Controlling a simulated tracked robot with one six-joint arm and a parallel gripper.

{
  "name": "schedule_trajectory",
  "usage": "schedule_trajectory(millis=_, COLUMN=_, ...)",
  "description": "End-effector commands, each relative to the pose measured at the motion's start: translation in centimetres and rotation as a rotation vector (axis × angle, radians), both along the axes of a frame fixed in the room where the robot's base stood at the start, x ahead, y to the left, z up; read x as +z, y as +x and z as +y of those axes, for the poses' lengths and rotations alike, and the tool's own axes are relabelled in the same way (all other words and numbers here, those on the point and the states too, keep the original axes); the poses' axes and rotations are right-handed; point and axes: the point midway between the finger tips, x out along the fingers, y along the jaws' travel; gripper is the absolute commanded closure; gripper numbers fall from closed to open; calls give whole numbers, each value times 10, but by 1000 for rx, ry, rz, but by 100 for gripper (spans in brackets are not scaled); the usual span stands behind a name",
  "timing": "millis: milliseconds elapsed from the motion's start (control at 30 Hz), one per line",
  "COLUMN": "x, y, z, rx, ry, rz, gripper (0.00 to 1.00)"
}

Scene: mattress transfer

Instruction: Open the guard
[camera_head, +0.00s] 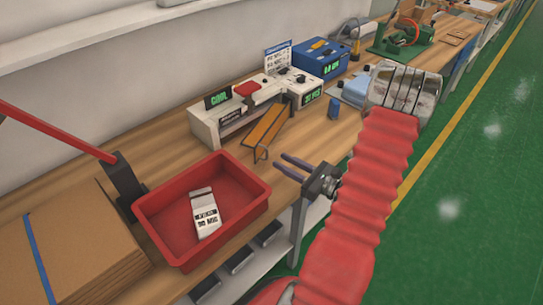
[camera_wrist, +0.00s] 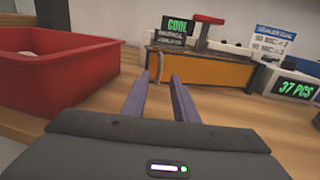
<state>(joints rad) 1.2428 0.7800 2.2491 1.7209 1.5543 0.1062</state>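The guard is an orange panel (camera_head: 265,126) with a dark frame, tilted in front of the white sealing machine (camera_head: 207,126) on the bench. In the wrist view the orange guard (camera_wrist: 215,73) spans the machine's front, below a green "COOL" display (camera_wrist: 177,25). My gripper (camera_head: 278,162) is in front of the guard and to its lower right in the head view. Its two purple-grey fingers are apart with nothing between them. In the wrist view my gripper (camera_wrist: 158,78) points at the guard's left part; I cannot tell whether a fingertip touches it.
A red bin (camera_head: 160,222) holding a white labelled packet (camera_head: 205,213) stands to the left. A blue box (camera_head: 320,60) and a counter display (camera_wrist: 296,88) stand right of the machine.

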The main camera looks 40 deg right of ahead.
Motion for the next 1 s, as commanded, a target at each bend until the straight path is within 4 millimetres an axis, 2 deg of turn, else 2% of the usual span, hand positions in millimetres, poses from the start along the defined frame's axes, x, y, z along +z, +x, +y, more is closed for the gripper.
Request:
schedule_trajectory(millis=300, x=0, y=39, z=8, rx=4, ry=-1, rz=1, gripper=74)
schedule_trajectory(millis=433, x=0, y=51, z=10, rx=3, ry=0, rz=1, gripper=74)
schedule_trajectory(millis=833, x=0, y=57, z=11, rx=2, ry=0, rz=1, gripper=74)
schedule_trajectory(millis=1000, x=0, y=57, z=11, rx=2, ry=0, rz=0, gripper=84)
